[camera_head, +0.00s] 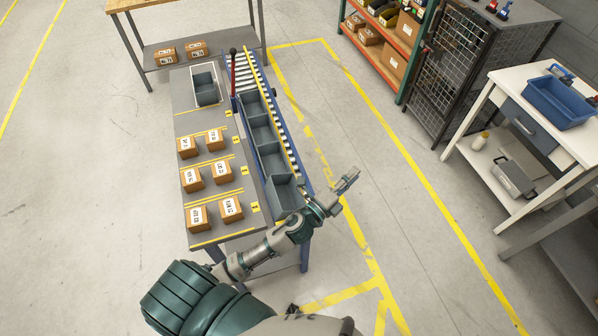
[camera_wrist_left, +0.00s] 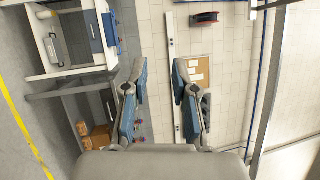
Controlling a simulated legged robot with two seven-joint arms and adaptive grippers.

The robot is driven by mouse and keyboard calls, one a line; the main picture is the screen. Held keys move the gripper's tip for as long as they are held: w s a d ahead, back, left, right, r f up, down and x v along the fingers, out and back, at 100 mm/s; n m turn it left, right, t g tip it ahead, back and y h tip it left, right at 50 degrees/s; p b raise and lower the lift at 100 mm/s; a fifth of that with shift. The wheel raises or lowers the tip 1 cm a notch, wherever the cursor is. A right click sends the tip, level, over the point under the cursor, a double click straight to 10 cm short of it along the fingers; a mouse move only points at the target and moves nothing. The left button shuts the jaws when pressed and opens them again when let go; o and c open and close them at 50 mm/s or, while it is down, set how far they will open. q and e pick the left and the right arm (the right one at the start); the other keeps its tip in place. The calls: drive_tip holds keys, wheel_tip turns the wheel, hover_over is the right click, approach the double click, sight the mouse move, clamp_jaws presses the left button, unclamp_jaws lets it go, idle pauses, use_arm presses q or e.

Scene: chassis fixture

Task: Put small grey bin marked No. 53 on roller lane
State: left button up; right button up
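The roller lane (camera_head: 240,65) runs along the right side of a grey table, with bare rollers at its far end. Several open grey bins (camera_head: 285,194) stand in a row along it. Another small grey bin (camera_head: 205,84) stands in a white outline at the table's far end. I cannot read No. 53 on any bin. My left gripper (camera_head: 348,180) is right of the nearest bin, beyond the lane's edge, apart from the bins. In the left wrist view, its fingers (camera_wrist_left: 158,95) are spread with nothing between them. My right gripper is not in view.
Several labelled cardboard boxes (camera_head: 222,172) stand on the grey table (camera_head: 183,102) between yellow strips. A red lever (camera_head: 233,72) rises beside the lane. A white bench with a blue bin (camera_head: 560,102) stands at right. The floor between is clear.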

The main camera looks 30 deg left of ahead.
use_arm(q)
drive_tip(key=s+d+r+m+g+h, duration=0.1)
drive_tip(key=d+r+m+g+h, duration=0.1)
drive_tip(key=d+m+g+h, duration=0.5)
drive_tip(key=s+d+r+m+h, duration=0.1)
drive_tip(key=d+r+m+h, duration=0.2)
drive_tip(key=m, duration=0.8)
drive_tip(key=m+g+y, duration=1.2)
drive_tip(key=m+y, duration=0.4)
drive_tip(key=m, duration=0.6)
approach(299, 190)
drive_tip(key=shift+d+f, duration=0.1)
wheel_tip(299, 190, down, 8)
drive_tip(key=b, duration=0.5)
drive_tip(key=shift+w+f+b, duration=0.1)
drive_tip(key=shift+f+b, duration=0.25)
drive_tip(key=shift+b, duration=0.2)
